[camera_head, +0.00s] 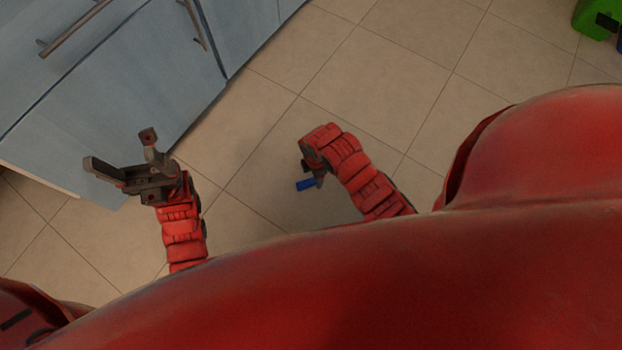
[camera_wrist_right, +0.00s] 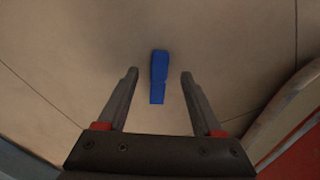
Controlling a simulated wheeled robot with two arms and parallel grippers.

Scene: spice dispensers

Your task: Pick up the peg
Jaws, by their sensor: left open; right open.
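The blue peg (camera_head: 305,184) lies on the tiled floor, partly hidden by my right gripper (camera_head: 312,174) in the head view. In the right wrist view the peg (camera_wrist_right: 159,76) lies in line with the gap between the open fingers of my right gripper (camera_wrist_right: 159,74), with floor showing on both sides of it. The fingers do not touch it. How far above the floor they are, I cannot tell. My left gripper (camera_head: 119,155) is open and empty, near the grey-blue cabinet.
A grey-blue cabinet (camera_head: 120,95) with metal handles stands at the upper left. A green object (camera_head: 594,18) with dark and blue parts is at the top right corner. The tiled floor (camera_head: 390,75) between them is clear.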

